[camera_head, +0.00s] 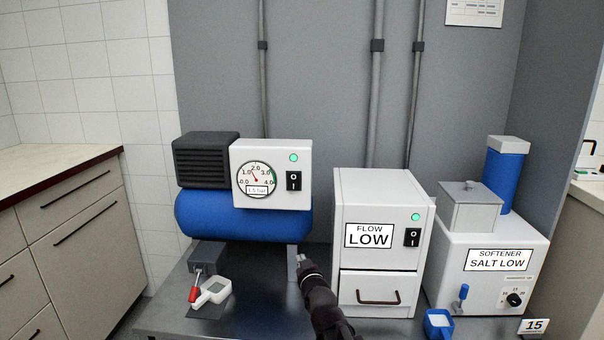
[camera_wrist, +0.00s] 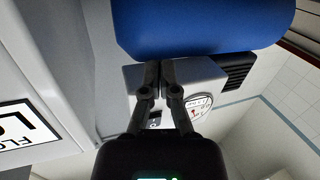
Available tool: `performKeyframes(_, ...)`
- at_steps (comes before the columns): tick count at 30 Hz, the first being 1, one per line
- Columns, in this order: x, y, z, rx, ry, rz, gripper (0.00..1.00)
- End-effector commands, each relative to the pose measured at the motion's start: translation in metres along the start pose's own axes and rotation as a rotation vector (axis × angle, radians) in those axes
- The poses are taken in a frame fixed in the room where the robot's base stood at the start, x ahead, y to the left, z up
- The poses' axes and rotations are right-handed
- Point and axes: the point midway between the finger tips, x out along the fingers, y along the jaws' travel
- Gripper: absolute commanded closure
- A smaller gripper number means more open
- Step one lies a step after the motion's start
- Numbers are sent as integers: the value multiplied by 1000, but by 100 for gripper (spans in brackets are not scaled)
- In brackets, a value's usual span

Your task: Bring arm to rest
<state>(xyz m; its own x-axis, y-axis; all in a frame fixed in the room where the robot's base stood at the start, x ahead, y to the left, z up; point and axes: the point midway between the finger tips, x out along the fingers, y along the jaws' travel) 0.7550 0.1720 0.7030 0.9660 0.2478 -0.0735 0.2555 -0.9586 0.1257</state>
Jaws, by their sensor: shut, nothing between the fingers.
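My gripper (camera_head: 302,261) is in front of the blue tank (camera_head: 240,216) of the compressor, above the dark counter (camera_head: 270,310). It is to the left of the white cabinet marked FLOW LOW (camera_head: 378,185). In the wrist view my gripper (camera_wrist: 159,68) has its fingers together, with nothing between them. The wrist picture appears turned over, with the blue tank (camera_wrist: 200,25) at the top and the round gauge (camera_wrist: 198,105) below it, partly behind a finger.
The softener (camera_head: 490,265) marked SALT LOW and a blue scoop (camera_head: 438,323) are at the right. The counter's front middle is clear apart from my arm.

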Motion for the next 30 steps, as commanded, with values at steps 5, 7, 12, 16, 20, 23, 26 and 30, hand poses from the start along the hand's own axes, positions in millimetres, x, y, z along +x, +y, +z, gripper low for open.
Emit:
performKeyframes(5,-14,13,42,25,-212,-29,100)
performKeyframes(7,-22,18,58,37,-297,-36,100)
performKeyframes(12,-45,31,95,71,-505,-44,100)
performKeyframes(16,-68,41,122,100,-665,-41,100)
performKeyframes(20,-96,51,145,134,-825,-30,100)
performKeyframes(23,-119,59,161,162,-949,-16,100)
performKeyframes(26,-144,66,174,190,-1072,2,100)
performKeyframes(30,-176,74,186,228,-1218,28,100)
